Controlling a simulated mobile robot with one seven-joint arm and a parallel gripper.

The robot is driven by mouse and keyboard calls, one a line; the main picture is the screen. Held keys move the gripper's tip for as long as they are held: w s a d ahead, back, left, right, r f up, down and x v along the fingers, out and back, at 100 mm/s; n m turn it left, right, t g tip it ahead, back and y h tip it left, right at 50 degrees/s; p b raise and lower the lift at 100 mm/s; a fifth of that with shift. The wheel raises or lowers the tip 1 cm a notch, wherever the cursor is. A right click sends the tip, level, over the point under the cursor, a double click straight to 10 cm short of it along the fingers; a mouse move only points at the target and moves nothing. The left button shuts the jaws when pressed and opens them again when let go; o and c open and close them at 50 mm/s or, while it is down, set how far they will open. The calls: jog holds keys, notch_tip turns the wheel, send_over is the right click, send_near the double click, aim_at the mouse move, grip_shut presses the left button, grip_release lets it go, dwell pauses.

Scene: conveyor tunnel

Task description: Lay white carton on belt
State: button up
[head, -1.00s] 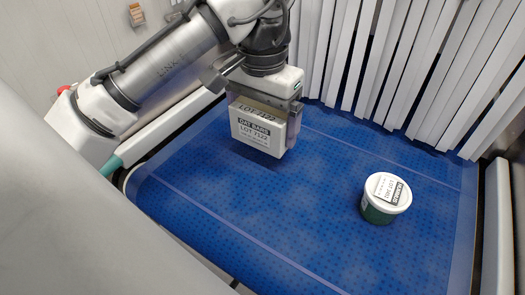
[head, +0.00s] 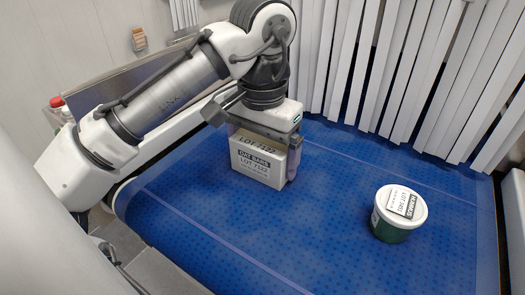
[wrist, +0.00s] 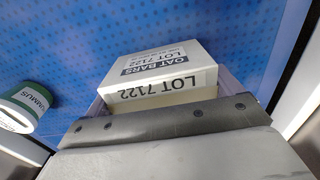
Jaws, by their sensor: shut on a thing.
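The white carton (head: 258,162), labelled "OAT BARS LOT 7122", stands upright at the far left part of the blue belt (head: 250,225). My gripper (head: 264,155) is above it and shut on it, with a finger at each side. The carton's lower edge is at or just above the belt; I cannot tell if it touches. In the wrist view the carton (wrist: 160,68) sits between the fingers, its label readable, with the blue belt behind it.
A green tub with a white lid (head: 399,213) stands on the belt to the right; it also shows in the wrist view (wrist: 24,108). White strip curtains (head: 400,75) hang along the back. The front middle of the belt is clear.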

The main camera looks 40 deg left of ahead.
aim_at(263, 140)
jog(key=o, duration=1.1)
notch_tip(263, 140, up, 12)
jog(key=p, duration=1.3)
jog(key=shift+r, duration=0.15)
